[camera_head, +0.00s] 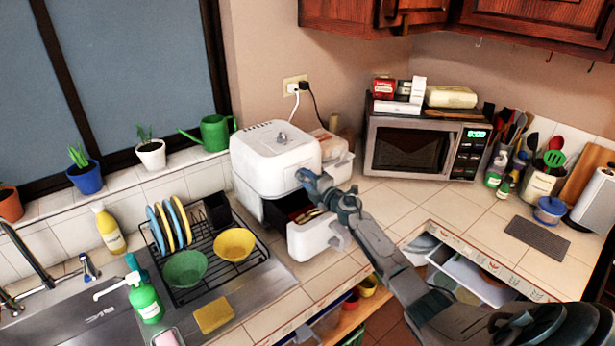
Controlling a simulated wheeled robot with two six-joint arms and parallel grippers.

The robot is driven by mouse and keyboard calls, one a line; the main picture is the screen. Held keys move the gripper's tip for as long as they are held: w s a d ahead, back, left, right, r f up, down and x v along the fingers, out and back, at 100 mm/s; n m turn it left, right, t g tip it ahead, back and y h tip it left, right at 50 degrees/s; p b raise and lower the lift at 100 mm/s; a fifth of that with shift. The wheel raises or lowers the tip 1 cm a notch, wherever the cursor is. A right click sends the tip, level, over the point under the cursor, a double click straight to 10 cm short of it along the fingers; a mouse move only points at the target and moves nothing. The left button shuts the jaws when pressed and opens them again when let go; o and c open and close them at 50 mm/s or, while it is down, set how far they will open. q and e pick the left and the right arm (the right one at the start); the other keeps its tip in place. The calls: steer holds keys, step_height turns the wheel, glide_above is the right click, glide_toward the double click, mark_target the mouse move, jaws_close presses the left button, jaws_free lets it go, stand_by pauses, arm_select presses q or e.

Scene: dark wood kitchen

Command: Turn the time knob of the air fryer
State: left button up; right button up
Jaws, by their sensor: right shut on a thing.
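The white air fryer (270,165) stands on the counter left of the microwave, with a small knob-like fitting (282,138) on its top. A white drawer (312,240) with a dark inside is pulled out at its lower front. My right gripper (306,180) reaches in from the lower right, with its fingertips at the upper part of the fryer's front face. It is shut on the time knob there, which the fingers hide. How far the knob is turned cannot be seen. My left gripper is not in view.
The microwave (415,148) stands behind my right arm. A dish rack (205,250) with plates and bowls is in front of the fryer, left. An open counter drawer (470,278) lies right of my arm.

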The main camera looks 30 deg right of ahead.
steer(key=shift+m, duration=0.5)
steer(key=o, duration=1)
steer(key=s, duration=0.6)
steer(key=s+d, duration=0.1)
steer(key=s, duration=0.2)
steer(key=shift+s+f, duration=0.1)
steer(key=shift+s, duration=0.8)
